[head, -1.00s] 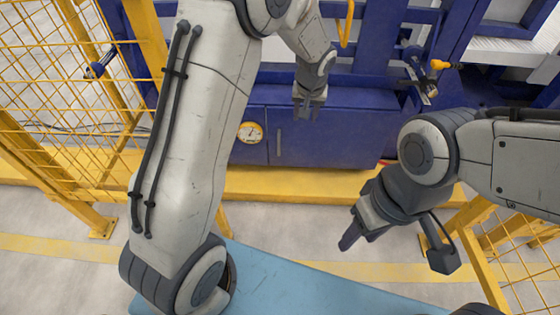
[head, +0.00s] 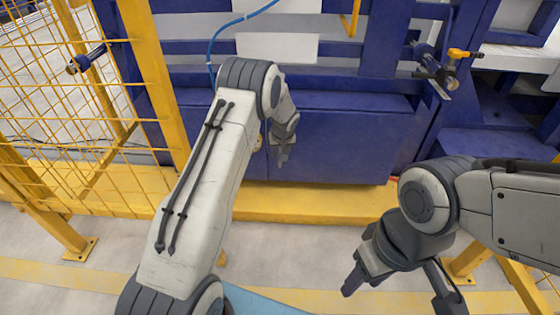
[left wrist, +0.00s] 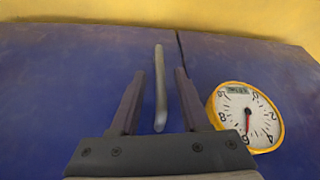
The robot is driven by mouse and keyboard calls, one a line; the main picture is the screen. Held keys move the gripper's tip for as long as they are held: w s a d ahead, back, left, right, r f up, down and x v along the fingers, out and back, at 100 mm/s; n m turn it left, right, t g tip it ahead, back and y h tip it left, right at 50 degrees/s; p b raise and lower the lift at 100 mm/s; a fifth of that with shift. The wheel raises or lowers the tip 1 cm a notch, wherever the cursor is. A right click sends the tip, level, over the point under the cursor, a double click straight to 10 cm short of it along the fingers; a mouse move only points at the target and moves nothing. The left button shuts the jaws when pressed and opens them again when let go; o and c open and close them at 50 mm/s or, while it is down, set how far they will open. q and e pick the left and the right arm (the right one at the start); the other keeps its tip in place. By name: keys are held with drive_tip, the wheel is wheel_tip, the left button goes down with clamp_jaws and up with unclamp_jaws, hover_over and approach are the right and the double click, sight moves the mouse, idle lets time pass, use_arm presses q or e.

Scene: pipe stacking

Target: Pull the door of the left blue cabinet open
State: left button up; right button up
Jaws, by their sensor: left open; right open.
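The blue cabinet (head: 335,140) stands low in front of me, its front facing me and its door shut. In the left wrist view a grey bar handle (left wrist: 160,88) stands on the blue door (left wrist: 80,85), beside a narrow seam. My left gripper (head: 281,157) is open at the cabinet front. In the wrist view its two fingers (left wrist: 158,88) lie on either side of the handle, with gaps showing. In the head view the gripper hides the handle. My right gripper (head: 358,281) is open and empty, low and well away from the cabinet.
A yellow-rimmed round gauge (left wrist: 245,116) sits across the seam from the handle, close to one finger. A yellow ledge (head: 300,205) runs below the cabinet. Yellow mesh fencing (head: 70,110) stands at the left. The floor before the ledge is clear.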

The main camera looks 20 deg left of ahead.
sight(280, 165)
use_arm(q)
drive_tip(key=shift+b+x, duration=0.4)
drive_tip(key=shift+x, duration=1.15)
clamp_jaws()
drive_tip(key=shift+d, duration=0.1)
